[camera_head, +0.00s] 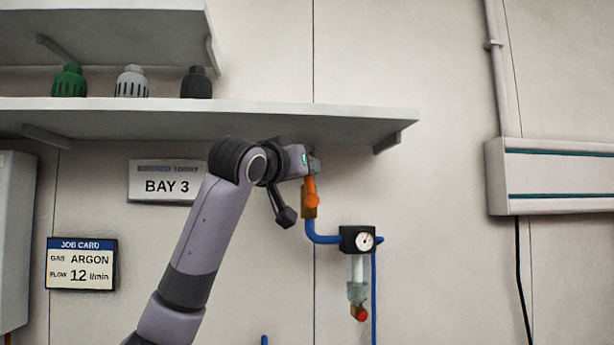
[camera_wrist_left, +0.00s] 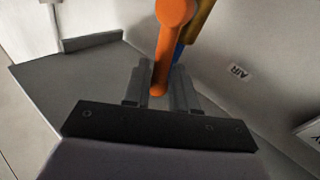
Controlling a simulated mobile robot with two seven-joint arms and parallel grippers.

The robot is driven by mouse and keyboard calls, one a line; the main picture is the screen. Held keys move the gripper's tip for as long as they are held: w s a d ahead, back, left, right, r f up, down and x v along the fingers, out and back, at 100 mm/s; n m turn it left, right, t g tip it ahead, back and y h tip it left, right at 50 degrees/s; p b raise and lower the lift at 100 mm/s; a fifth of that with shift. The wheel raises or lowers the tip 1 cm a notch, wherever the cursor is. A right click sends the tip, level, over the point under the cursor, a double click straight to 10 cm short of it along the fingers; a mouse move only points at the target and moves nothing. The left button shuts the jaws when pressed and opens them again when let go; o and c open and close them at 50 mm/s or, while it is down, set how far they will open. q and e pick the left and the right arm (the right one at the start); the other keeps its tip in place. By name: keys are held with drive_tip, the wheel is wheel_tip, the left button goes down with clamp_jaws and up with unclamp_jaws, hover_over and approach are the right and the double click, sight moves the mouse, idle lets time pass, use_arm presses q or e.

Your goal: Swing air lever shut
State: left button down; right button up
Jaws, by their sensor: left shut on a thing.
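The orange air lever (camera_head: 311,187) sits on a brass valve body (camera_head: 308,213) on the wall, above a blue pipe (camera_head: 318,238). In the head view it points up from its round hub, roughly in line with the valve. My left gripper (camera_head: 314,165) is at its upper end, just under the shelf. In the left wrist view the lever (camera_wrist_left: 168,52) runs between the two fingers of my left gripper (camera_wrist_left: 160,80), which is shut on it near its free end. The fingers partly hide that end in the head view. My right gripper is in neither view.
A shelf (camera_head: 270,112) is close above my left gripper. A regulator with a gauge (camera_head: 357,240) hangs to the lower right of the valve. A BAY 3 sign (camera_head: 163,183) is behind my arm.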

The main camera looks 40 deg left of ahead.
use_arm(q)
drive_tip(key=s+a+f+n+g+y+b, duration=0.1)
drive_tip(key=f+n+y+b, duration=0.2)
drive_tip(key=n+y, duration=0.4)
drive_tip(key=s+a+f+n+g+y+b, duration=0.1)
drive_tip(key=f+n+y+b, duration=0.3)
drive_tip(key=n, duration=1.2)
drive_tip(key=s+y+b, duration=0.1)
drive_tip(key=y+b, duration=0.1)
drive_tip(key=shift+s+a+g+y, duration=0.25)
drive_tip(key=shift+a+g+y, duration=0.15)
drive_tip(key=shift+f, duration=0.15)
drive_tip(key=c, duration=1.1)
unclamp_jaws()
